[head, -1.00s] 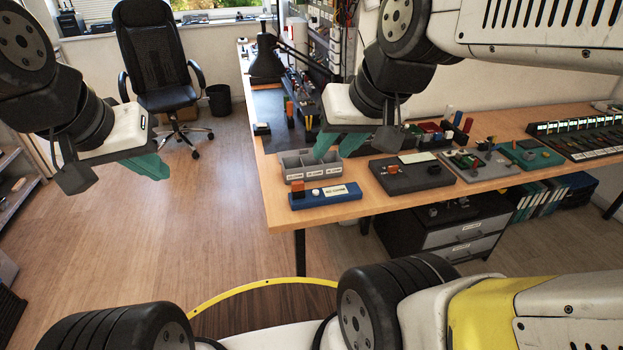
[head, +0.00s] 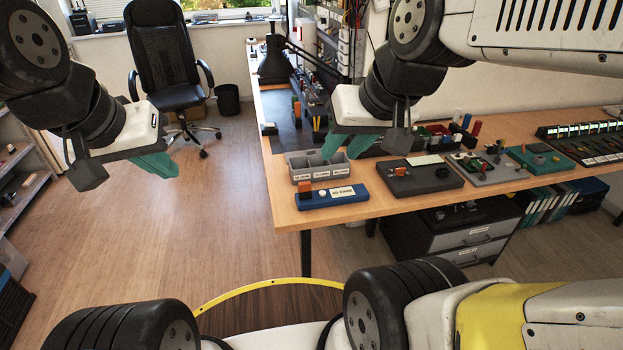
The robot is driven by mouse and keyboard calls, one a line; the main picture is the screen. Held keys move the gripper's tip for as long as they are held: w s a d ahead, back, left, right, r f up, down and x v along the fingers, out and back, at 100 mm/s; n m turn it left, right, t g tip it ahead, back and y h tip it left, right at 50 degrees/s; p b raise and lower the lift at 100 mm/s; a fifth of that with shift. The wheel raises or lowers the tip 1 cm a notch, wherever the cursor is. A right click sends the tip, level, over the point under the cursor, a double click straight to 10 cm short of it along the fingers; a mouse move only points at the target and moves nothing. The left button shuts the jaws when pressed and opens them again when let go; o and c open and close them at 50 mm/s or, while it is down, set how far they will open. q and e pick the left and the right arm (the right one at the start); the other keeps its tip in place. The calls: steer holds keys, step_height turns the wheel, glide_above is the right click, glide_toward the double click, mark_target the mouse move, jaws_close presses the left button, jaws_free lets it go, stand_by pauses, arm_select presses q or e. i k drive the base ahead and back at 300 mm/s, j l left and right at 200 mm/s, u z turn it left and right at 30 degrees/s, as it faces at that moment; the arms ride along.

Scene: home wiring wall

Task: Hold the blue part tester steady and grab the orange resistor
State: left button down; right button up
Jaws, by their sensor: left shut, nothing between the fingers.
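The blue part tester (head: 348,199), a long low box with a white label, lies at the near left corner of the wooden bench. A small orange block (head: 305,187), which may be the orange resistor, stands at its left end beside a white knob. Another orange piece (head: 399,170) sits on a dark grey box. My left gripper (head: 160,165) is shut and empty, out over the floor left of the bench. My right gripper (head: 343,150) appears above and behind the tester in the picture. Its teal fingers are apart, with nothing visible between them; neither gripper touches the tester.
A grey compartment tray (head: 318,172) stands just behind the tester. The dark grey box (head: 425,182) and a grey board (head: 490,172) stand to the right on the bench (head: 380,205). An office chair (head: 165,60) stands beyond open floor.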

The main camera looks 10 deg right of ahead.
mark_target(305, 187)
steer(key=i+j+z, duration=0.2)
steer(key=z, duration=0.2)
steer(key=i+j+z, duration=0.15)
steer(key=z, duration=0.2)
steer(key=i+j+z, duration=0.1)
steer(key=j+z, duration=0.3)
